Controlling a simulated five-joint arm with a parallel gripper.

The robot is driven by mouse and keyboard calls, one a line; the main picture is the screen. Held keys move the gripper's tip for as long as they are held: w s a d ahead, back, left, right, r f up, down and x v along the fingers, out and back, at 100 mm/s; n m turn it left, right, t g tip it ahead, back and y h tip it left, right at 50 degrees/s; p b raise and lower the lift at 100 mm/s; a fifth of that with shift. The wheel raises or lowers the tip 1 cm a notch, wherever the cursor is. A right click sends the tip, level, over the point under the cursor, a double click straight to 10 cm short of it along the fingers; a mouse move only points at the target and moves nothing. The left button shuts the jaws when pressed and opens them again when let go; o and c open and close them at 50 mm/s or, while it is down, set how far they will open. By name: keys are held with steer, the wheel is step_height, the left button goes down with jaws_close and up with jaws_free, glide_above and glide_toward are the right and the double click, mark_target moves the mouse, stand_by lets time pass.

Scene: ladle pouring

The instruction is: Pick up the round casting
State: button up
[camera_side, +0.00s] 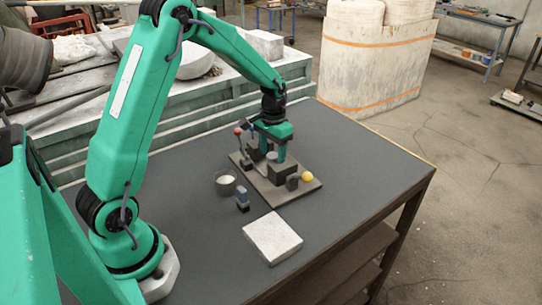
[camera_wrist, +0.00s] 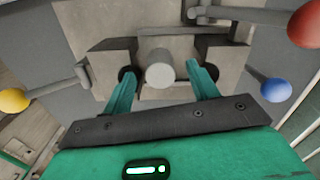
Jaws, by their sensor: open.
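The round casting (camera_wrist: 159,70) is a pale grey short cylinder, seen end-on in the wrist view between the halves of a grey block mould. In the side view it appears as a small grey round (camera_side: 271,157) at the mould, partly hidden by my fingers. My gripper (camera_wrist: 161,75) is open, with one green finger on each side of the casting and a visible gap on both sides. In the side view my gripper (camera_side: 272,152) points down over the mould. Whether the fingertips are level with the casting is hard to tell.
The mould stands on a brown base plate (camera_side: 270,192) with red (camera_wrist: 305,24), blue (camera_wrist: 275,90) and yellow (camera_wrist: 14,101) knobs on rods around it. A dark cup (camera_side: 225,184), a small blue-and-black object (camera_side: 242,198) and a pale slab (camera_side: 272,238) stand nearby. The table's right side is clear.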

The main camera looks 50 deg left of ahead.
mark_target(272, 155)
steer(key=shift+f, duration=1.1)
steer(key=c, duration=1.1)
steer(key=shift+c, duration=0.2)
steer(key=shift+r, duration=0.1)
steer(key=shift+r, duration=4.95)
